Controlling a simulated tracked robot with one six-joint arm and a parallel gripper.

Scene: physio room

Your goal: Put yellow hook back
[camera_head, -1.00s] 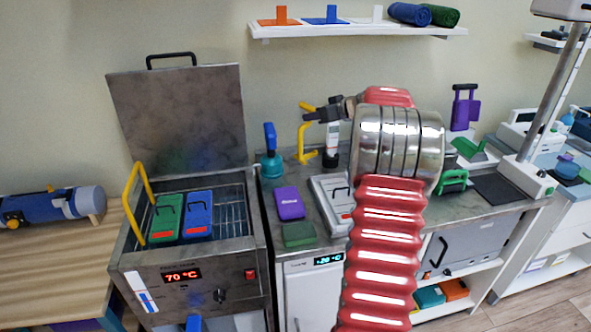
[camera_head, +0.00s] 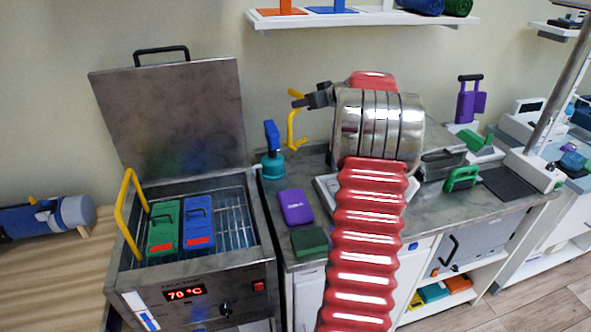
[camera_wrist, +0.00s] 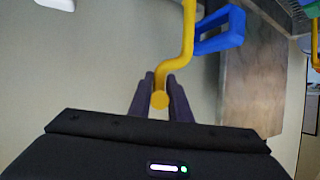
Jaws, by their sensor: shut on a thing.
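My gripper (camera_head: 314,97) is shut on the yellow hook (camera_head: 292,128). The hook is held up above the back of the steel counter, just right of the blue-handled teal tool. In the wrist view the hook (camera_wrist: 188,40) runs up and away from between my dark fingertips (camera_wrist: 160,98), its round yellow end facing the camera. A second yellow piece, a bent bar (camera_head: 124,205), stands at the left edge of the open heated tank (camera_head: 262,225). My arm hides part of the counter.
The blue-handled teal tool (camera_head: 272,150) stands close to the held hook; a blue handle (camera_wrist: 222,30) shows beside the hook in the wrist view. A purple pack (camera_head: 296,207) and a green block (camera_head: 309,240) lie at the counter front. The tank's lid (camera_head: 170,115) stands raised.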

